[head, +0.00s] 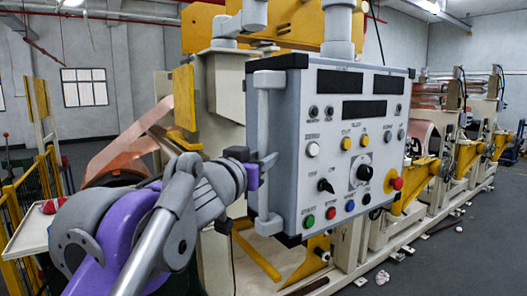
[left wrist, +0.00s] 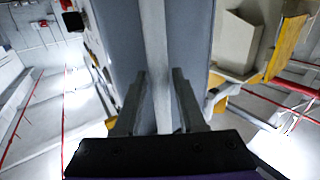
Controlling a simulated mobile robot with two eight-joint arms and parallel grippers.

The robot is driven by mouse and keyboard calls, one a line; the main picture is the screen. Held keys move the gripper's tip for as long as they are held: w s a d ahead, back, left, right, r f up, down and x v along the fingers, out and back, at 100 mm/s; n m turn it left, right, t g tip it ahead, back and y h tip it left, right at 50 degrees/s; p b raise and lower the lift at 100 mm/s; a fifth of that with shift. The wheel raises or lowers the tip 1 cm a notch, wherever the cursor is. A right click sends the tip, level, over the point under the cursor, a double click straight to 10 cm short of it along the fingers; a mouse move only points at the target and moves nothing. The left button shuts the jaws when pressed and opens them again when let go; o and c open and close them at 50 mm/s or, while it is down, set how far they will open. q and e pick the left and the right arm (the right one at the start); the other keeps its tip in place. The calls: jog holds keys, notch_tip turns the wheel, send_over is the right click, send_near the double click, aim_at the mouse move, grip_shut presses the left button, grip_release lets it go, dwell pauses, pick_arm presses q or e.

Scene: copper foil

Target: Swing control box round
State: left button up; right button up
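The control box (head: 345,140) is a light grey panel with dark displays, coloured buttons, knobs and a red-and-yellow stop button. It hangs from a grey post, its face turned toward the right of the head view. A vertical grey handle (head: 263,120) runs down its left side; it also shows in the left wrist view (left wrist: 156,50). My left gripper (head: 265,166) is at the handle's middle. In the left wrist view its fingers (left wrist: 159,80) stand on either side of the handle, apart, with narrow gaps showing. My right gripper is not in view.
A yellow beam (head: 290,22) and the machine frame stand behind the box. Copper foil (head: 130,140) runs at the left beside a yellow railing (head: 22,205). More machine stations line up at the right. Grey floor (head: 450,245) is mostly open at the lower right.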

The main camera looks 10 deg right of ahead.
pick_arm(q)
jog(key=shift+w+d, duration=0.25)
jog(key=shift+w, duration=0.15)
jog(key=shift+s, duration=0.1)
grip_shut()
dwell(1.2)
